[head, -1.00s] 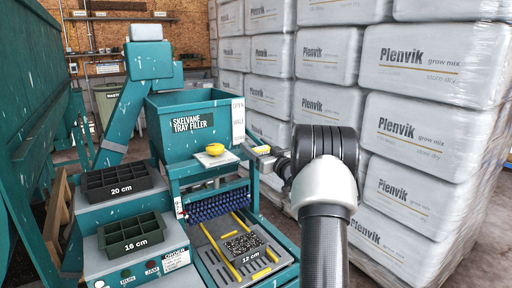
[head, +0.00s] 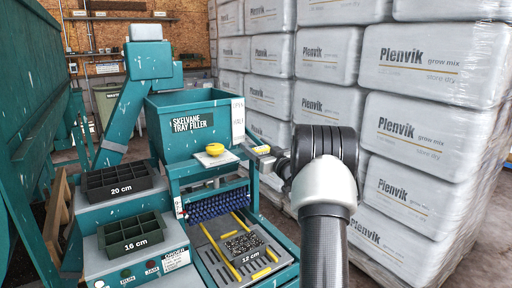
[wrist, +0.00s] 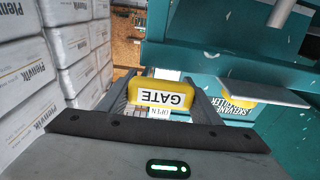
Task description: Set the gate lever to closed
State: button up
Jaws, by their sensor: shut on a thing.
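The gate lever has a yellow handle marked GATE (wrist: 160,94), seen upside down between my fingers in the wrist view. My gripper (wrist: 162,100) is shut on this handle. In the head view the yellow handle (head: 262,149) shows at the right side of the teal tray filler (head: 192,122), with my gripper (head: 272,160) at it and partly hidden by my arm. A white scale plate (head: 238,120) reads OPEN at the top and HALF lower down. Its lower part is not readable. The handle is right of the plate and lower than the HALF mark.
A yellow object (head: 215,149) sits on a pale shelf left of the lever. Wrapped Plenvik bags (head: 420,130) stand stacked close on the right. A 12 cm tray (head: 243,244) lies on the slatted bed below; 20 cm (head: 118,180) and 16 cm (head: 133,230) trays stand left.

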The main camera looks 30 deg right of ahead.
jog(key=shift+f, duration=0.15)
jog(key=o, duration=1.5)
jog(key=s, duration=0.5)
jog(key=s+f+p, duration=0.1)
jog(key=s, duration=0.5)
jog(key=s+p, duration=0.1)
jog(key=s, duration=0.5)
jog(key=shift+s+d+f, duration=0.15)
jog(key=shift+d+f, duration=0.15)
jog(key=shift+f, duration=0.1)
